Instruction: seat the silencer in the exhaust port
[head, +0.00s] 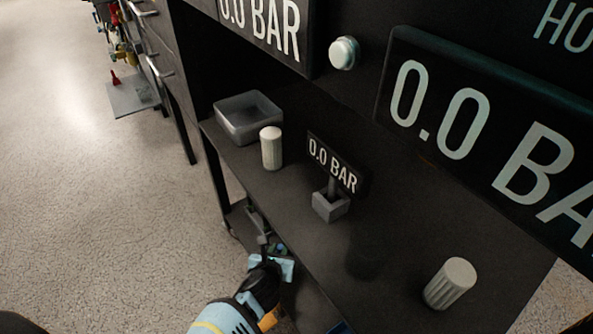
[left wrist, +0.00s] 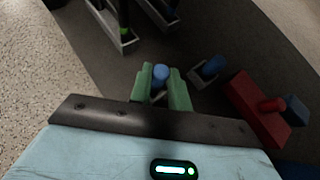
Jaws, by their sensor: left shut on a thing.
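My left gripper (head: 276,250) is low beside the front edge of the bench, over a lower shelf. In the left wrist view its green fingers (left wrist: 161,92) are shut on a small blue cylindrical piece (left wrist: 160,74). I cannot tell whether this piece is the silencer. Two pale ribbed cylinders stand on the bench top, one (head: 271,149) by the grey bin and one (head: 450,284) at the near right. I cannot make out the exhaust port for certain. My right gripper is not in view.
A grey open bin (head: 247,114) and a small grey block (head: 330,204) with a "0.0 BAR" sign (head: 333,163) are on the bench. A pale round knob (head: 344,53) is on the back panel. A red block (left wrist: 258,108) and grey holders (left wrist: 118,38) are on the lower shelf.

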